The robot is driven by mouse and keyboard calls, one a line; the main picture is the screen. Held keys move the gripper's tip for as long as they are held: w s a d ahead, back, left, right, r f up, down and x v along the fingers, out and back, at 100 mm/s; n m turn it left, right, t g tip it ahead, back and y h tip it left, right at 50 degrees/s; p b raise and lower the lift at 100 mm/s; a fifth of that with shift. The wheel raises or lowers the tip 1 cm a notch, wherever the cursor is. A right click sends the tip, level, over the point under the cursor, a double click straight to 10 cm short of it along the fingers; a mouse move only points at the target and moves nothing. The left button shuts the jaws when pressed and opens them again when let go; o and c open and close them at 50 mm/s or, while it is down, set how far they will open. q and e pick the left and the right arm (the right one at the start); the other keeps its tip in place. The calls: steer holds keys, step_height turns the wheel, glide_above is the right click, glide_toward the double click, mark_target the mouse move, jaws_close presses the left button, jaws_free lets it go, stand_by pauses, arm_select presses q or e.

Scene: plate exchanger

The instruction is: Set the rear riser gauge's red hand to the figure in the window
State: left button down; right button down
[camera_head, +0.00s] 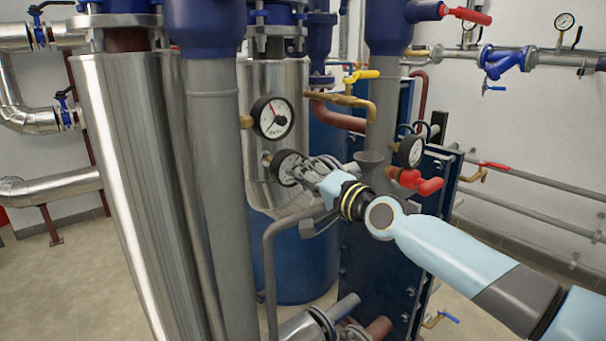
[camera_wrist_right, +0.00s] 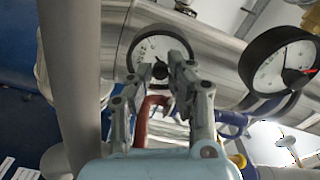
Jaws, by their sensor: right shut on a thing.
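A round white gauge with a dark rim (camera_head: 282,163) sits low on the silver jacketed riser in the head view. My right gripper (camera_head: 296,172) reaches it from the right and covers part of its face. In the right wrist view the gauge's white dial (camera_wrist_right: 149,46) faces me, and my right gripper (camera_wrist_right: 161,68) is shut on the small dark knob (camera_wrist_right: 160,71) at its centre. The fingers hide its lower part; its hand and figures cannot be read. A second gauge with a red hand (camera_head: 273,117) is above it; it also shows in the wrist view (camera_wrist_right: 285,65). My left gripper is not in view.
Another gauge (camera_head: 411,151) is right of my right gripper, above a red-handled valve (camera_head: 417,182). A brass valve with a yellow handle (camera_head: 352,93) is above. A thick grey pipe (camera_head: 222,190) stands to the left. The pipework around the gripper is tight.

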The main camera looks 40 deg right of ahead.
steer(key=shift+m, duration=0.6)
steer(key=c, duration=1.2)
jaws_free()
steer(key=shift+c, duration=0.2)
